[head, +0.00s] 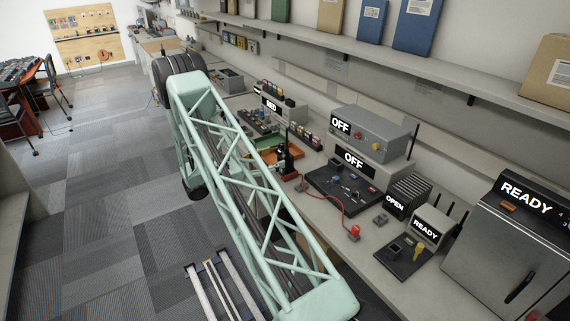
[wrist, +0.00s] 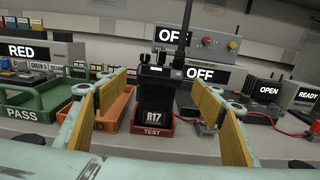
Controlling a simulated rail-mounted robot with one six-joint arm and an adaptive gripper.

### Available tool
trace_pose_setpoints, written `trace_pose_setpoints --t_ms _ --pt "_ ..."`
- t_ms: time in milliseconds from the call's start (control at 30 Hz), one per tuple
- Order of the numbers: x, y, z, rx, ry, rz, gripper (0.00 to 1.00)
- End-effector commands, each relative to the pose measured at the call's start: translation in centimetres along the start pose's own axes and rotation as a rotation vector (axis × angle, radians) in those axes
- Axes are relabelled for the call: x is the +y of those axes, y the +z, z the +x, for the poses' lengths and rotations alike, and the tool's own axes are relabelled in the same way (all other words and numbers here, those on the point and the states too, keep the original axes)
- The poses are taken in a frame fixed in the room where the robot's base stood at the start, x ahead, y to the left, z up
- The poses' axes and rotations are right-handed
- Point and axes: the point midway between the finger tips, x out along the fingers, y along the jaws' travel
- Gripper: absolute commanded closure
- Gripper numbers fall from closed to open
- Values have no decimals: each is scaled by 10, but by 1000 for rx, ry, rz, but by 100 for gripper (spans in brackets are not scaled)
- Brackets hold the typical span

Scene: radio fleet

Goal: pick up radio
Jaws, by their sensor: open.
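The black radio (wrist: 154,93) stands upright in a small red tray (wrist: 152,130) marked TEST in the wrist view. Its label reads R17 and its antenna rises at the right side. My gripper (wrist: 162,100) is open, with one yellow-padded finger on each side of the radio in the picture. Clear gaps show between the radio and both fingers; I cannot tell how far ahead of the fingertips it stands. In the head view the radio (head: 287,150) shows small on the bench, just right of my arm, which hides most of my gripper.
A green PASS tray (wrist: 45,107) and an orange tray (wrist: 117,107) lie left of the radio. A grey box marked OFF (head: 371,133) stands behind to the right. A red cable (head: 330,195) runs along the bench. A shelf (head: 400,65) hangs above.

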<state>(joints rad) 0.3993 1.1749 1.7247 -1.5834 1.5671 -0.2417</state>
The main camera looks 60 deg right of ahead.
Motion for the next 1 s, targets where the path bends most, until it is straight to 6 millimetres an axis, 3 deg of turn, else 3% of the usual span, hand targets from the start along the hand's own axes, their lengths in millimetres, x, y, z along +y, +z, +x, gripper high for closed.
trace_pose_setpoints --t_ms 200,667,1000 --pt "0 0 13 0 0 0 39" --pt "0 0 16 0 0 0 39" --pt "0 1 45 -1 -1 0 39"
